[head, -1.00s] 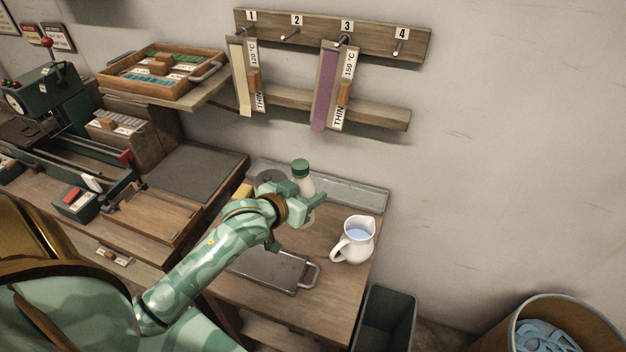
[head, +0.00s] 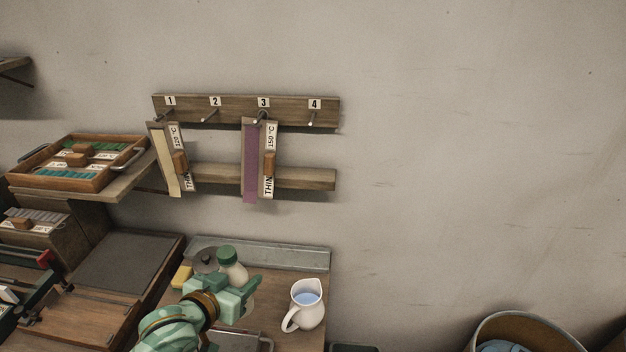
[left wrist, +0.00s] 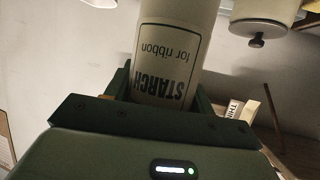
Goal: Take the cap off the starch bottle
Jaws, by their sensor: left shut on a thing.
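My left gripper (head: 246,292) is shut on the bottle's body, below the cap. In the left wrist view the bottle's label (left wrist: 167,75) reads "STARCH for ribbon", upside down, between the fingers of my left gripper (left wrist: 160,88). The cap is outside the left wrist view. My right gripper is not in view.
A white jug (head: 306,307) of bluish liquid stands right of the bottle. A metal ledge (head: 290,256) runs behind. Ribbon strips hang from the peg rail (head: 245,108) above.

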